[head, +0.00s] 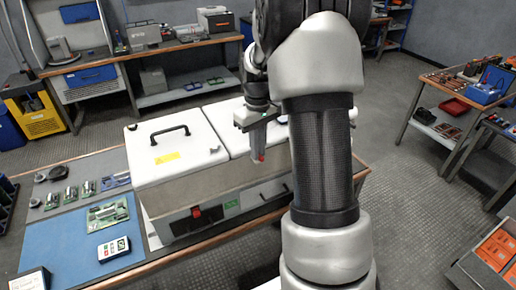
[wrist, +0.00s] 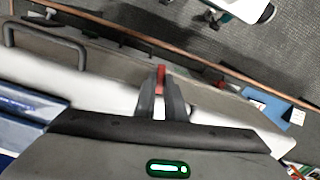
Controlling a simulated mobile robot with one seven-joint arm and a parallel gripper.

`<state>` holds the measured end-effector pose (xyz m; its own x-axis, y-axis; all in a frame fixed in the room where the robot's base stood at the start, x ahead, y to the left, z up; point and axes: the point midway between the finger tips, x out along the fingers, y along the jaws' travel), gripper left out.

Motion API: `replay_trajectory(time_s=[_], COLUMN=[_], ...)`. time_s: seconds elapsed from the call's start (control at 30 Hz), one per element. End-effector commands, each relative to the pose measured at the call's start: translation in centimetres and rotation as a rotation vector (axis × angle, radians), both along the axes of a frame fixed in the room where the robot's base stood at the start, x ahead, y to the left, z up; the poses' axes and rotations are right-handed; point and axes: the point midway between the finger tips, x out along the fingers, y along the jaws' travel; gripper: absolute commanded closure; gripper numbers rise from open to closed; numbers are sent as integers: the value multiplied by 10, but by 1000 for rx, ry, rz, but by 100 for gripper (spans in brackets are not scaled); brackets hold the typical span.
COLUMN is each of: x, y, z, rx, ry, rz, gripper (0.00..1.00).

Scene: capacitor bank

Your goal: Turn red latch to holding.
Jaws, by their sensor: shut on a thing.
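A red latch (wrist: 160,78) stands between the fingertips of my gripper (wrist: 160,95) in the wrist view. The fingers are closed on it. In the head view my gripper (head: 260,150) points down near the front edge of the white capacitor bank (head: 165,160), right of its middle. A small red tip (head: 261,158) shows at the end of the fingers there. Most of the latch is hidden by the fingers, so I cannot tell its angle or any position markings.
A second red part (head: 196,212) is on the cabinet's front, left of my gripper, near a green label (head: 231,204). A black handle (head: 170,133) stands on the left lid. A blue mat (head: 78,235) with a circuit board (head: 108,213) lies left on the bench.

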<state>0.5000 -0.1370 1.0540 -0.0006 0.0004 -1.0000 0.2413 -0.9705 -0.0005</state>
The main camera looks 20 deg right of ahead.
Motion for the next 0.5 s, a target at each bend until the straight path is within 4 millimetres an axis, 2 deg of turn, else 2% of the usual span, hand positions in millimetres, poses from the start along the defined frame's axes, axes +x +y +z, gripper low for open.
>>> replay_trajectory(time_s=[0.23, 0.5], x=[1, 1], y=[0, 0], z=[1, 1], rx=[-1, 0], ry=[-2, -3], rz=[-129, -188], gripper=[100, 100])
